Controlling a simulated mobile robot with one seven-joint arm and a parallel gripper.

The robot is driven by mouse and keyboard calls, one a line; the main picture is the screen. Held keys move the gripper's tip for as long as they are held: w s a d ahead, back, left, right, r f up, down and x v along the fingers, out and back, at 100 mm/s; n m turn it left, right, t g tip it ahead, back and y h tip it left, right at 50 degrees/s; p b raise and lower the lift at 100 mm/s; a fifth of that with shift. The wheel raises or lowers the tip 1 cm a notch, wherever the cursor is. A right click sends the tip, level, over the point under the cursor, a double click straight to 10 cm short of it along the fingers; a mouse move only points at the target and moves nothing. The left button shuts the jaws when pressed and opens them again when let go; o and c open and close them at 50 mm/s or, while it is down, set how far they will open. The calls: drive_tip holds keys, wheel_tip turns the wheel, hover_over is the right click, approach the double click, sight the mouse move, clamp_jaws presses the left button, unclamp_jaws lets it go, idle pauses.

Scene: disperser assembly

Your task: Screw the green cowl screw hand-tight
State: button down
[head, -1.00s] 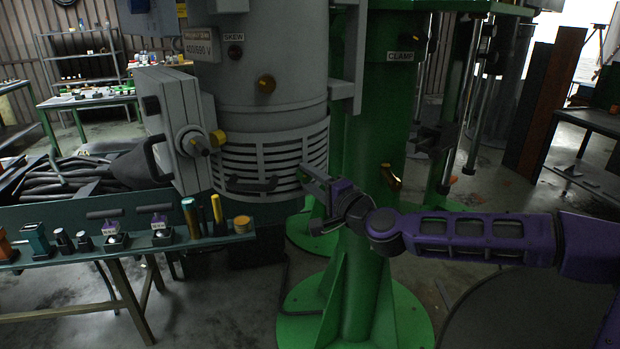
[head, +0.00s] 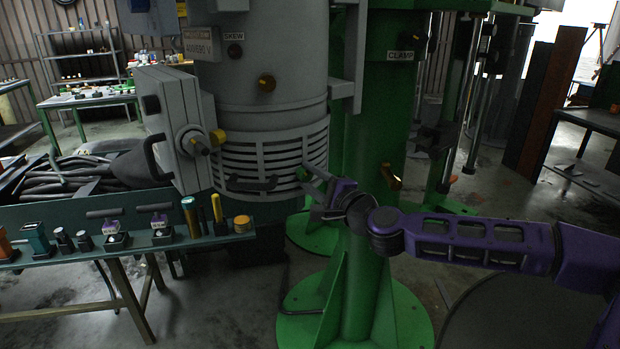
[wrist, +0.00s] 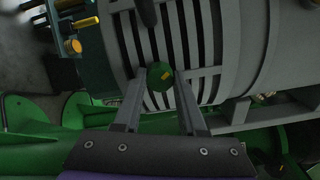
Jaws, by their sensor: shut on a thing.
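My gripper (wrist: 160,80) is shut on the screw head, with one finger on each side. In the head view the screw (head: 302,173) is a small green spot at the right edge of the slatted cowl (head: 262,155). My gripper (head: 308,172) reaches it from the right. The screw's thread and seat are hidden.
A dark handle (head: 250,184) sticks out of the cowl left of the screw. A green column (head: 370,150) stands close behind my wrist. A bench (head: 160,240) with several small tools stands at the lower left. A grey box (head: 172,125) hangs at the cowl's left.

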drive_tip(key=shift+r, duration=0.25)
drive_tip(key=c, duration=0.6)
unclamp_jaws()
drive_tip(key=shift+c, duration=0.2)
drive_tip(key=shift+o, duration=0.9)
drive_tip(key=shift+f, duration=0.15)
drive_tip(key=shift+s+d, duration=0.1)
drive_tip(key=b+v, duration=0.5)
drive_tip(key=v, duration=1.2)
drive_tip(key=shift+b, duration=0.3)
